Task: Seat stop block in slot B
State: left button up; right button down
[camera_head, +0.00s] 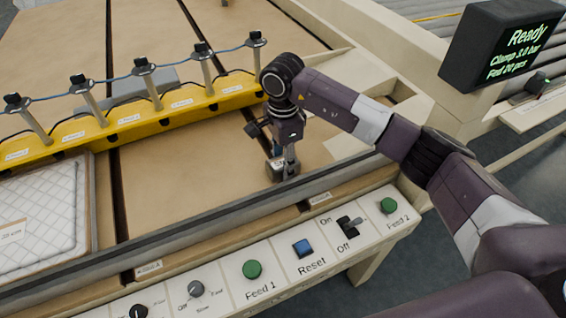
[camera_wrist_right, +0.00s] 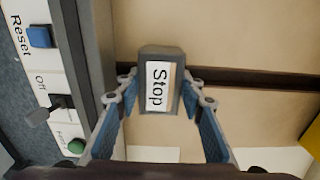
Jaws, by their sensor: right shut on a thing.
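The stop block (camera_wrist_right: 146,60) is a small grey block with a white "Stop" label, between the fingers of my right gripper (camera_wrist_right: 160,88). In the head view the block (camera_head: 275,169) shows partly beside the fingers of my right gripper (camera_head: 284,168), low over the tan table near the front rail. A dark slot (camera_wrist_right: 255,77) runs across the table in line with the block in the wrist view. Another dark slot (camera_head: 118,200) lies further left. I cannot read the slot labels or tell whether the block is in the slot. My left gripper is not in view.
A yellow clamp beam (camera_head: 130,118) with several posts and a blue cable crosses behind the gripper. A quilted white pad (camera_head: 40,225) lies at left. The front rail (camera_head: 220,224) and control panel (camera_head: 225,290) edge the table. A screen (camera_head: 500,45) reads "Ready".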

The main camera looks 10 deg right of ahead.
jog(key=c, duration=1.2)
grip_release()
